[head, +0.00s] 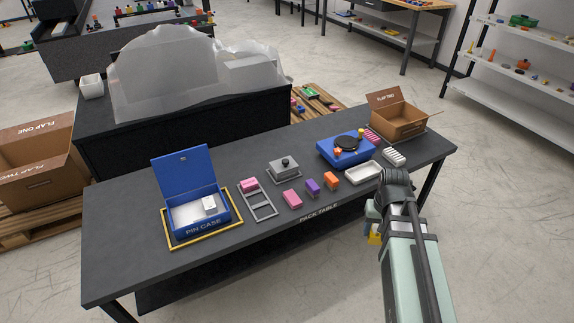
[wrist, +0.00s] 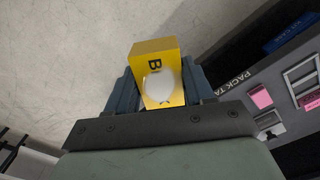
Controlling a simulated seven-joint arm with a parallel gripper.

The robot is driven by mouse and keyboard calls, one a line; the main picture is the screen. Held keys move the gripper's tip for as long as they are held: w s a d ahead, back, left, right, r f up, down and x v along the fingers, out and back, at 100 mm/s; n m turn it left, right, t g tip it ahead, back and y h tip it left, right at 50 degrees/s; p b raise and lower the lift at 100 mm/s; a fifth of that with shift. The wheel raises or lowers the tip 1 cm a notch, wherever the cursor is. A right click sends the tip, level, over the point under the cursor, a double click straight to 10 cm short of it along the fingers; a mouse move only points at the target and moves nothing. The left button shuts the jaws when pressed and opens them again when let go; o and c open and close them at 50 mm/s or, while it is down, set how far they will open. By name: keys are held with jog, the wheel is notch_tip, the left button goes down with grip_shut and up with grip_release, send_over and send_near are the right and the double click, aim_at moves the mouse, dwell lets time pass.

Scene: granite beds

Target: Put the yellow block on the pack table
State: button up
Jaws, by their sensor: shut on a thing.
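My gripper (wrist: 160,85) is shut on the yellow block (wrist: 155,49), which sits between its two fingers in the wrist view. The block has a black letter B and a round white patch on its face. In the head view only a small part of the yellow block (head: 375,239) shows beside my arm, which hides the rest. The dark pack table (head: 125,240) stands to the left, with its name on the front edge. The block is held off the table's front edge, over the floor side.
On the table are a blue pin case (head: 203,222), a grey rack (head: 263,210), a grey lidded dish (head: 284,173), pink (head: 292,199), purple (head: 313,187) and orange (head: 331,180) blocks, a white tray (head: 363,173), a blue turntable unit (head: 345,155) and a cardboard box (head: 400,122). The left end is clear.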

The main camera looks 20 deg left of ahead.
jog(key=w+a+f+n, duration=0.2)
jog(key=a+n, duration=0.1)
jog(key=a, duration=1.4)
jog(key=w+a+f+n, duration=0.2)
jog(key=a, duration=1.4)
jog(key=w+a+f+n, duration=0.1)
jog(key=w+a+n, duration=0.1)
jog(key=w+a, duration=0.55)
jog(key=shift+s+a+f, duration=0.1)
jog(key=shift+a+f, duration=0.05)
jog(key=shift+f, duration=2.3)
jog(key=shift+s+a+f, duration=0.1)
jog(key=shift+a+f, duration=0.05)
jog(key=shift+f, duration=2.3)
jog(key=shift+f, duration=0.35)
jog(key=o, duration=1.3)
jog(key=shift+r, duration=0.15)
notch_tip(320, 180, up, 12)
jog(key=shift+r, duration=0.25)
